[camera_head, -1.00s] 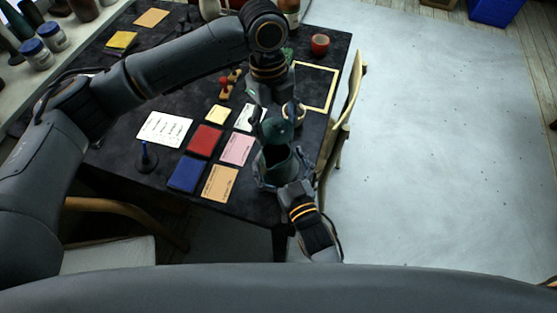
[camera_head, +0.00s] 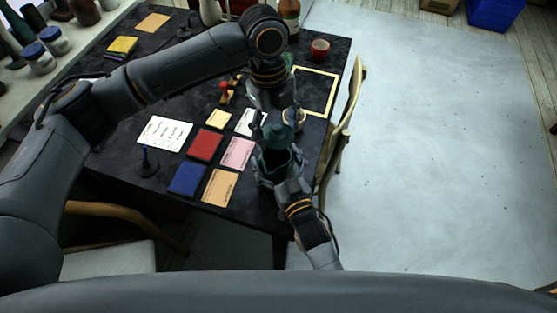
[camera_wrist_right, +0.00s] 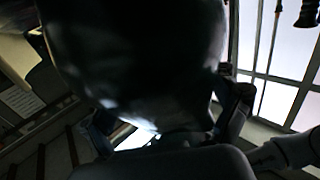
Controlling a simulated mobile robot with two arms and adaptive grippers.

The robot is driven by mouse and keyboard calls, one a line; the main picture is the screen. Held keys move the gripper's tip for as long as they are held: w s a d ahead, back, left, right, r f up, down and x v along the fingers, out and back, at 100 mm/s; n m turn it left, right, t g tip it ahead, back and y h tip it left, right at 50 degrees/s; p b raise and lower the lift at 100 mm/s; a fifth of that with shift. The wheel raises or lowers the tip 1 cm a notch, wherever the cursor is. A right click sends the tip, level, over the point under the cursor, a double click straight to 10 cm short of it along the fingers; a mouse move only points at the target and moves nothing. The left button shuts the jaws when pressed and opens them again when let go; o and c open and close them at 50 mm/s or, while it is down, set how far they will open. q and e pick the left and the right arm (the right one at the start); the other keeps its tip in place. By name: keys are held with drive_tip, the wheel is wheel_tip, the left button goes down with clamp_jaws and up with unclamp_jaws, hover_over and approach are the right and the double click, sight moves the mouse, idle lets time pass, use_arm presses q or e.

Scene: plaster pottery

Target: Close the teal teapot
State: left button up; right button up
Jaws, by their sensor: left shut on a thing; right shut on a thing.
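The teal teapot (camera_head: 279,172) is in my right gripper (camera_head: 277,183), near the table's front right corner. Its dark open top faces the head camera. My right gripper is shut on its body; in the right wrist view the teapot (camera_wrist_right: 135,55) is a large dark shape filling the middle. My left gripper (camera_head: 273,122) comes from above and is shut on the teal lid (camera_head: 277,135). The lid is at the far side of the teapot's opening and does not cover it. I cannot tell whether lid and rim touch.
The dark table (camera_head: 190,90) holds a red card (camera_head: 205,145), a blue card (camera_head: 187,178), a pink card (camera_head: 238,153), an orange card (camera_head: 220,187) and a blue-handled stamp (camera_head: 147,161). A red cup (camera_head: 319,49) stands at the back right. A wooden chair (camera_head: 349,110) stands close on the right.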

use_arm(q)
drive_tip(key=shift+w+a+f, duration=0.1)
drive_tip(key=shift+f, duration=2.35)
drive_tip(key=shift+f, duration=0.9)
drive_tip(key=shift+f, duration=0.7)
drive_tip(key=o, duration=1.3)
drive_tip(key=shift+o, duration=0.2)
drive_tip(key=shift+r, duration=0.1)
drive_tip(key=r, duration=0.4)
drive_tip(key=w+r, duration=0.1)
drive_tip(key=r, duration=0.2)
drive_tip(key=a+r, duration=0.1)
drive_tip(key=r, duration=0.3)
drive_tip(key=shift+w+r, duration=0.25)
drive_tip(key=shift+r, duration=0.1)
